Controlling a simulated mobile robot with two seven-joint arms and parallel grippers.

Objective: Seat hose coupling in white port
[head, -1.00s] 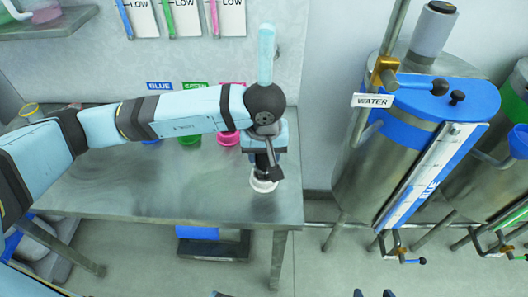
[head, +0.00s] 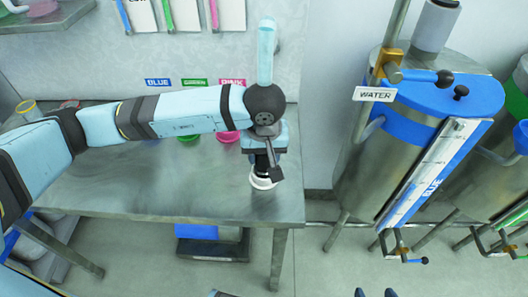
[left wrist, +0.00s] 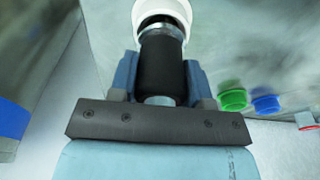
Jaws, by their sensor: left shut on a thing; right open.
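The hose coupling (left wrist: 160,62) is a black cylinder with a metal collar. My left gripper (head: 266,160) is shut on it, one blue finger on each side in the left wrist view (left wrist: 160,85). The white port (head: 262,181) is a white ring at the table's front right; it also shows in the left wrist view (left wrist: 184,10). The coupling's collared end is at the ring's mouth, overlapping its opening; I cannot tell how deep it sits. My right gripper (head: 376,293) shows only its fingertips at the bottom edge, apart and empty.
On the metal table (head: 120,190), a pink port (head: 228,137) and a green port (head: 188,137) stand behind my left arm. A blue port (left wrist: 266,103) shows in the left wrist view. A steel water drum (head: 400,150) with a blue top stands to the right.

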